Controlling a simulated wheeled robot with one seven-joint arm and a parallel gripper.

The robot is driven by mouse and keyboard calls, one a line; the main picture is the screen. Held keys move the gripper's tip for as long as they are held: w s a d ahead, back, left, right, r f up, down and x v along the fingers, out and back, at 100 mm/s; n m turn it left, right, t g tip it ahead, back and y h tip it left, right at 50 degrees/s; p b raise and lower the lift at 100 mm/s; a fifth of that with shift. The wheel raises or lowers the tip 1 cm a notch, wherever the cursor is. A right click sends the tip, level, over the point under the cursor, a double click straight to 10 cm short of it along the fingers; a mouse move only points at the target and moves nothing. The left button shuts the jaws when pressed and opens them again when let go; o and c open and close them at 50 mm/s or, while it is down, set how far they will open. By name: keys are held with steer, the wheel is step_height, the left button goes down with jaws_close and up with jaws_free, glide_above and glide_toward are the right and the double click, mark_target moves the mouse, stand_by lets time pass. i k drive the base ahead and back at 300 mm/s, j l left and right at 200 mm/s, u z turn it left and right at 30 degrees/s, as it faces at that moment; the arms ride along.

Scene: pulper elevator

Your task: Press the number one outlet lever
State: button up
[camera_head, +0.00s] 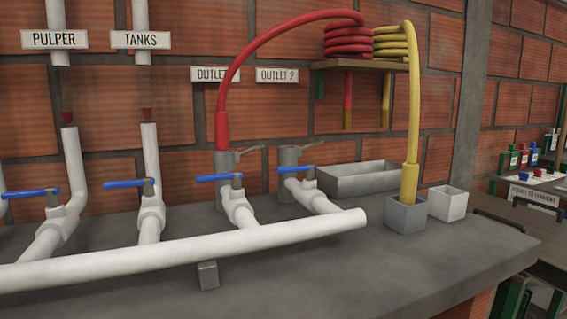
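The number one outlet is a grey upright fitting (221,190) on the grey counter, below the "OUTLET" sign (208,75), whose number is hidden by the red hose. Its thin grey lever (247,153) sticks out to the right near the top. The red hose (221,130) sits on top of this fitting. To its right stands the second outlet (287,172) with a similar lever (311,144), under the "OUTLET 2" sign (277,75). No hose sits on it. My gripper is not in view.
A white pipe manifold (180,255) with blue-handled valves (216,178) runs in front of the outlets. A yellow hose (410,140) ends in a grey box (405,217). A white box (448,203) and a grey trough (365,181) stand nearby. The counter's front right is clear.

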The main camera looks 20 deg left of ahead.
mark_target(260, 146)
steer(key=u, duration=1.35)
